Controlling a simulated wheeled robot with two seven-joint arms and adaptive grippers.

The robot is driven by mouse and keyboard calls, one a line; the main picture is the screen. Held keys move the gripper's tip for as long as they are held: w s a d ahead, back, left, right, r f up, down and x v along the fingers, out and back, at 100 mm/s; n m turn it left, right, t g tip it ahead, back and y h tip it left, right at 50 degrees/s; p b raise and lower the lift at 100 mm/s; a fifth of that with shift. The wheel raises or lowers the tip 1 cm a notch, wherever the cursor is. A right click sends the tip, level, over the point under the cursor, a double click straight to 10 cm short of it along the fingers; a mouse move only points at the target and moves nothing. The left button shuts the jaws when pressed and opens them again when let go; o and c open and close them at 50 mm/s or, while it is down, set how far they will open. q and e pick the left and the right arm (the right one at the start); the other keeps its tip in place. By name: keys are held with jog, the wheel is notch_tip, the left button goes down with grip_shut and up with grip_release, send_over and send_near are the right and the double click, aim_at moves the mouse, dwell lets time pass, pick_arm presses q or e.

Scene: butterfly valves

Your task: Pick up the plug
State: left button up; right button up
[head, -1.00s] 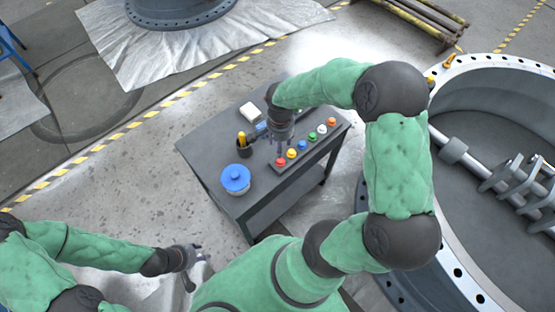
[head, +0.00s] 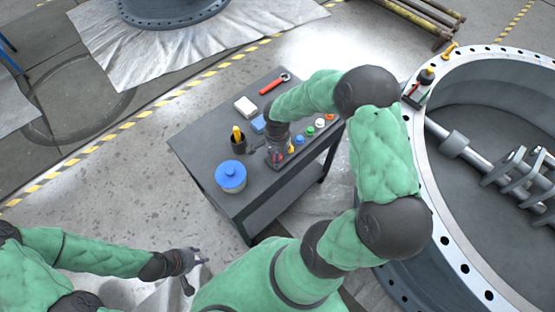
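A row of coloured plugs runs along the right edge of a dark grey table (head: 205,160). A blue plug (head: 299,140), a green plug (head: 310,130), a white plug (head: 320,123) and an orange plug (head: 330,116) show clearly. My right gripper (head: 279,163) is low over the near end of the row. It hides most of that end; a bit of red and yellow shows beside its fingers. Whether it holds a plug is hidden. My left gripper (head: 200,260) is empty beside the table at lower left, its fingers apart.
On the table are a blue-lidded jar (head: 230,177), a dark cup with a yellow-handled tool (head: 238,140), a white block (head: 246,106), a blue item (head: 258,124) and a red wrench (head: 275,82). A large flanged valve body (head: 447,240) stands close on the right.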

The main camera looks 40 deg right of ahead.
jog(key=c, duration=0.9)
